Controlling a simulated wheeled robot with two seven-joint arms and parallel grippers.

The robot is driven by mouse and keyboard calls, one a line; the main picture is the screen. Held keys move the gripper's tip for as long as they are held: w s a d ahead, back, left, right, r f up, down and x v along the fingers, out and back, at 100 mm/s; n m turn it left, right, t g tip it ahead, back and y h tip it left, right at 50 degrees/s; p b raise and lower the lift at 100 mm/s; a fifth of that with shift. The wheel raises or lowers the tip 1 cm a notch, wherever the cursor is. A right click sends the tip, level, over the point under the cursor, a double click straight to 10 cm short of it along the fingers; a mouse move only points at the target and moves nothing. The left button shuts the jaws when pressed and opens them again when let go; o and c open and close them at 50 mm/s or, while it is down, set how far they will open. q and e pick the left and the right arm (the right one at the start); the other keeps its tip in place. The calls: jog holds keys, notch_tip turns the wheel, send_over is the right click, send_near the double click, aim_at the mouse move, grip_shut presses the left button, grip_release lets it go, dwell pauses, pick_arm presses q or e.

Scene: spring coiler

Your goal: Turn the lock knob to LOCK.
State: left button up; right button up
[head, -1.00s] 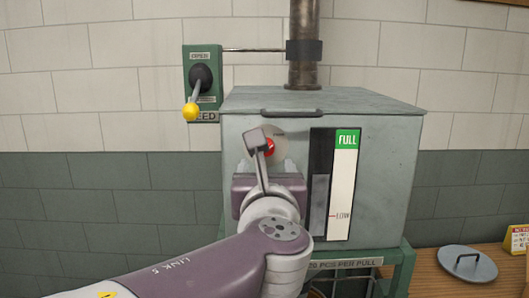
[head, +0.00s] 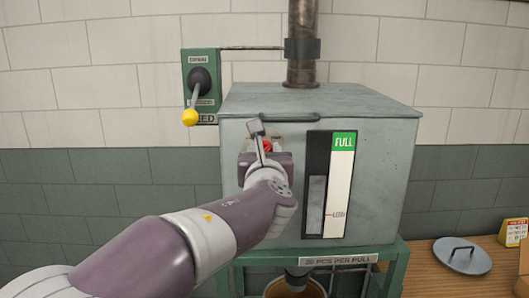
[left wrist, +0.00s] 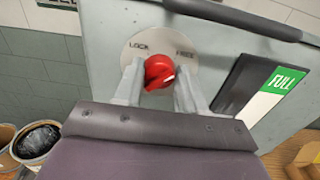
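The lock knob (left wrist: 158,72) is red and sits on a round pale plate marked LOCK on the left and FREE on the right. Its raised ridge lies aslant in the left wrist view; which label it marks is unclear. In the head view the knob (head: 266,146) is partly hidden behind my left wrist. My left gripper (left wrist: 159,78) is at the panel, its two fingers apart, one on each side of the knob. A narrow gap seems to show, but contact is hard to tell. My right gripper is not in view.
The grey hopper box (head: 385,180) carries a FULL/LOW level gauge (head: 340,185) right of the knob and a handle bar (head: 290,117) above. A feed lever (head: 190,117) with a yellow ball is at upper left. A round lid (head: 462,257) lies on the wooden bench.

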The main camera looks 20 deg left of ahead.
pick_arm(q)
jog(key=c, duration=0.4)
jog(key=shift+f, duration=0.1)
jog(key=shift+a+f+n+b, duration=0.1)
jog(key=shift+n+b, duration=4)
jog(key=shift+n, duration=0.4)
jog(key=shift+a+f+n+b, duration=0.1)
jog(key=shift+n+b, duration=4)
jog(key=shift+n, duration=0.4)
jog(key=shift+r, duration=0.1)
jog(key=o, duration=1)
